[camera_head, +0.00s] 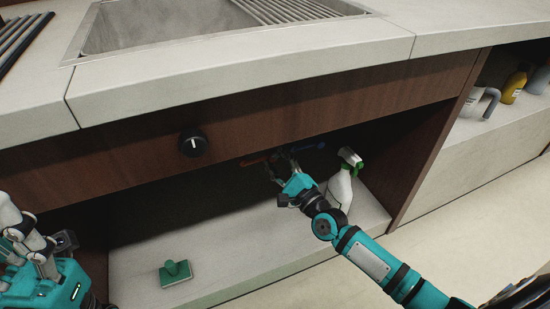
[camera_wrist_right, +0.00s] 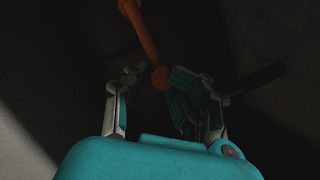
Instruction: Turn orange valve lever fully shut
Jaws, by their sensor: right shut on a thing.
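The orange valve lever (camera_head: 252,161) shows as a small orange strip under the counter, in the dark upper part of the open cabinet, just left of my right gripper (camera_head: 279,163). In the right wrist view the orange lever (camera_wrist_right: 146,38) runs down from the top edge to a rounded end between the fingers. My right gripper (camera_wrist_right: 160,88) is shut on it near that end. The exact contact is dim. My left gripper (camera_head: 28,240) is at the left edge, outside the cabinet; its finger opening is unclear.
A white spray bottle with a green head (camera_head: 341,187) stands close to the right of my right gripper. A blue part (camera_head: 320,146) shows dimly behind. A green brush (camera_head: 175,273) lies on the cabinet floor. A black knob (camera_head: 193,143) sits on the brown front panel above.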

